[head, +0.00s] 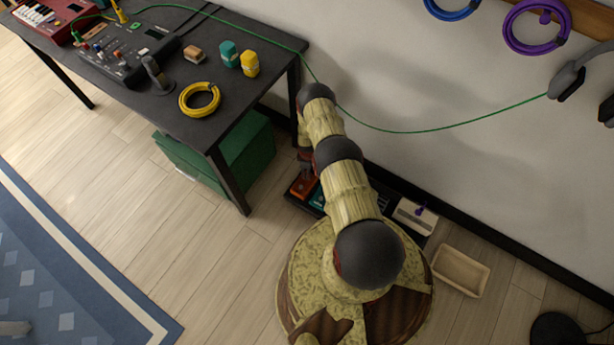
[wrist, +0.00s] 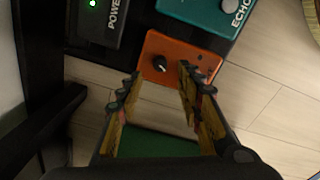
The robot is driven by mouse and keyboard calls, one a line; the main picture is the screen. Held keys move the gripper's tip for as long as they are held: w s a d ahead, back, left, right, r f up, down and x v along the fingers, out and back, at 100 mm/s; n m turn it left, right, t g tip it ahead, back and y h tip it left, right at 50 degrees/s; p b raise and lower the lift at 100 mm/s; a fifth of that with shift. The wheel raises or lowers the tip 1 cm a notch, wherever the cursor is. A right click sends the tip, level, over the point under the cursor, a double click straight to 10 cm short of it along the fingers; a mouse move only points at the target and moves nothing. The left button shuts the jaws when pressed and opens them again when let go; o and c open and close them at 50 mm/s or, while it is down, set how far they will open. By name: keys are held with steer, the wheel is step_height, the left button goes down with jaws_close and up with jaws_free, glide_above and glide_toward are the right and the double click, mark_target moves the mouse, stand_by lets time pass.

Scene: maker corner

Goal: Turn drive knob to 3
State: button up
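In the wrist view an orange pedal (wrist: 178,58) sits on the dark pedalboard, with a black knob (wrist: 160,64) that has a light pointer mark. Any scale or label around the knob is too small to read. My gripper (wrist: 160,82) is open, its two yellow fingers apart, with the knob seen between the fingertips. I cannot tell whether either finger touches it. In the head view the orange pedal (head: 303,187) shows on the floor by the wall, partly hidden by my arm.
A teal ECHO pedal (wrist: 208,14) and a black POWER unit (wrist: 96,20) with a green light flank the orange pedal. A black table (head: 226,135) with a green box (head: 240,150) under it stands left. A beige tray (head: 460,270) lies right. A green cable (head: 440,128) hangs along the wall.

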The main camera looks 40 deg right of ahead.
step_height(320, 180, down, 6)
steer(key=shift+d+r+b, duration=0.1)
steer(key=shift+b, duration=1)
steer(key=shift+c, duration=1.1)
jaws_close()
